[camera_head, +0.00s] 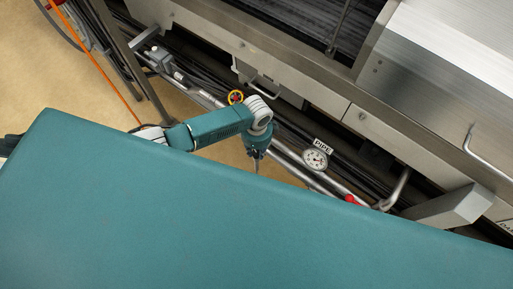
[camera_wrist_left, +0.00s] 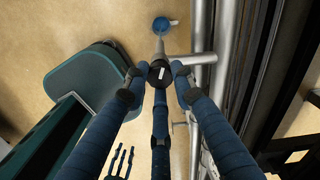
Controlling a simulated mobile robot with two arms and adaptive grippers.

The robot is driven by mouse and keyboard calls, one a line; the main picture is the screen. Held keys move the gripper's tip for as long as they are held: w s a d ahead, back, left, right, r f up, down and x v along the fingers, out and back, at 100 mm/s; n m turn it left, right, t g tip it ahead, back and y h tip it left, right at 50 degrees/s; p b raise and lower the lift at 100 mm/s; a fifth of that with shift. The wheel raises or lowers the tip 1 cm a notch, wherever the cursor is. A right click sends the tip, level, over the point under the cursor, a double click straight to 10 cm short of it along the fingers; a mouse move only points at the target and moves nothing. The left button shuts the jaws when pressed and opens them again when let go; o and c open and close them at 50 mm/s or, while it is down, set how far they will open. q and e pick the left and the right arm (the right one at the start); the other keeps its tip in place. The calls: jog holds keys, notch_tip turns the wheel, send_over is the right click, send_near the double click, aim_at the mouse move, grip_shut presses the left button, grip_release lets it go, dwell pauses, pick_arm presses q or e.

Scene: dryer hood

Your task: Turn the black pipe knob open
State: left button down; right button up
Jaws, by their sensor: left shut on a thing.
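A round black knob (camera_wrist_left: 161,74) with a light mark on its top sits on a grey metal pipe in the left wrist view. My left gripper (camera_wrist_left: 160,80) has its blue fingers closed around the knob, on its left, right and lower sides. In the head view my left gripper (camera_head: 256,162) points down beside the pipe run, below my arm's wrist. The knob is hidden there, behind the arm and gripper. My right gripper is not recognisable in either view.
A gauge (camera_head: 317,160) under a PIPE label (camera_head: 323,146) stands right of the gripper. A red knob (camera_head: 349,198) is farther right. A blue-capped part (camera_wrist_left: 161,25) lies beyond the black knob. Steel machinery (camera_head: 300,78) lines the back.

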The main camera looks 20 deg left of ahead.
aim_at(256, 152)
pick_arm(q)
jog(key=shift+n+p, duration=0.7)
jog(key=shift+n, duration=1.3)
jog(key=c, duration=1.4)
grip_release()
jog(key=shift+c, duration=0.2)
notch_tip(256, 152, up, 12)
